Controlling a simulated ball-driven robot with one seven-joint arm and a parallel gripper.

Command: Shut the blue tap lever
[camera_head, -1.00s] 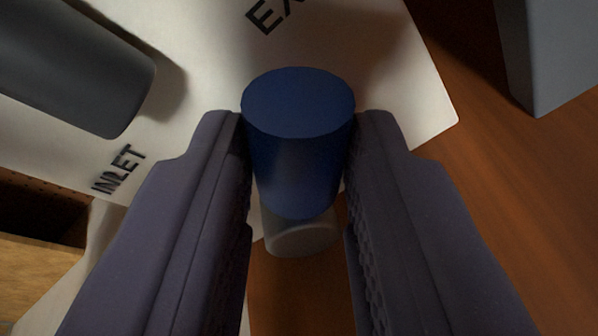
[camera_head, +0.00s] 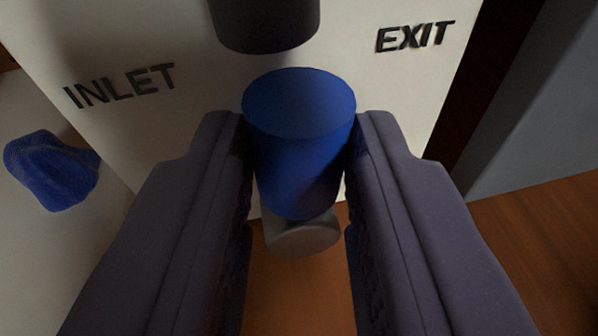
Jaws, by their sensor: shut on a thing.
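The blue tap lever (camera_head: 300,150) shows as a blue cylindrical grip in the middle of the head camera view. My gripper (camera_head: 300,165) is shut on it, with one finger on each side. A grey rounded piece (camera_head: 302,236) shows just below the blue grip, between the fingers. How the lever joins the tap is hidden from this view.
A white panel (camera_head: 200,140) lies behind, lettered INLET (camera_head: 120,85) at left and EXIT (camera_head: 415,37) at right. A dark cylinder (camera_head: 265,22) is at the top. A crumpled blue thing (camera_head: 52,168) is at left. A grey block (camera_head: 535,110) stands right, above brown wood (camera_head: 540,240).

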